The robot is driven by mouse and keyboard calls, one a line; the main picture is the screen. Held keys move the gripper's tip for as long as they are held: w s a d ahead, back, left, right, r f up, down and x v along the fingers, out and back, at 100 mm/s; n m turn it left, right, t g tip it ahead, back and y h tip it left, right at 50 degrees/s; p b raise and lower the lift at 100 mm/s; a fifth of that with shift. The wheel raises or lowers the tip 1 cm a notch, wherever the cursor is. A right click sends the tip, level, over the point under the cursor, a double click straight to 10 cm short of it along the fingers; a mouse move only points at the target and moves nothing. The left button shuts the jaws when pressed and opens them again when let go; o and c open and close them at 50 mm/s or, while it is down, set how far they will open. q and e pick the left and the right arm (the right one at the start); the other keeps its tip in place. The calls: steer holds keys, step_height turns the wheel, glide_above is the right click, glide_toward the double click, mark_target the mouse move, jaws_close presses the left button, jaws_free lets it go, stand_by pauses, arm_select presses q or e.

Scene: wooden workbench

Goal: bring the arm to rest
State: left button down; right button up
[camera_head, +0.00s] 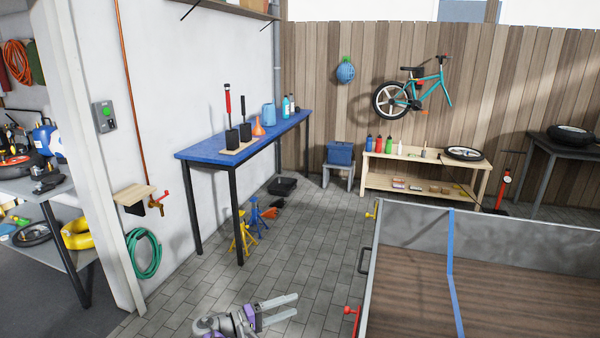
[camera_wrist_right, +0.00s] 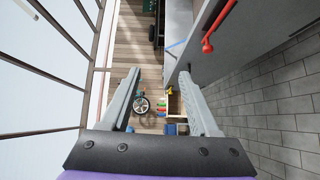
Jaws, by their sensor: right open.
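The trailer has a red-knobbed lever (camera_head: 352,311), a yellow latch (camera_head: 374,209) and a blue strap (camera_head: 451,250). A blue-topped bench (camera_head: 195,152) stands along the wall. A green hose (camera_head: 145,254) hangs left. The paving (camera_head: 290,220) between is mostly clear.

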steer(key=s+d+g+y+b, duration=0.25)
steer(key=s+d, duration=0.25)
steer(key=d, duration=0.5)
steer(key=s+d+g+y+b, duration=0.2)
steer(key=s+d+y, duration=0.25)
steer(key=d, duration=0.55)
arm_select(q)
step_height(320, 180, down, 12)
steer(key=w+b, duration=0.1)
steer(key=b, duration=0.4)
arm_select(e)
steer(key=s+d+f+m+y, duration=0.1)
steer(key=s+f+m+y, duration=0.45)
steer(key=s, duration=0.95)
steer(key=s+d+f+y, duration=0.1)
steer(key=s+f+y, duration=0.2)
steer(key=s+f, duration=0.9)
arm_select(q)
step_height(320, 180, up, 25)
steer(key=w+p, duration=0.1)
steer(key=p, duration=2)
steer(key=shift+w+d+f+t, duration=0.2)
steer(key=shift+d+t, duration=0.1)
steer(key=shift+d, duration=0.1)
arm_select(e)
step_height(320, 180, up, 28)
steer(key=s+t, duration=0.1)
steer(key=t, duration=0.1)
steer(key=shift+s, duration=0.2)
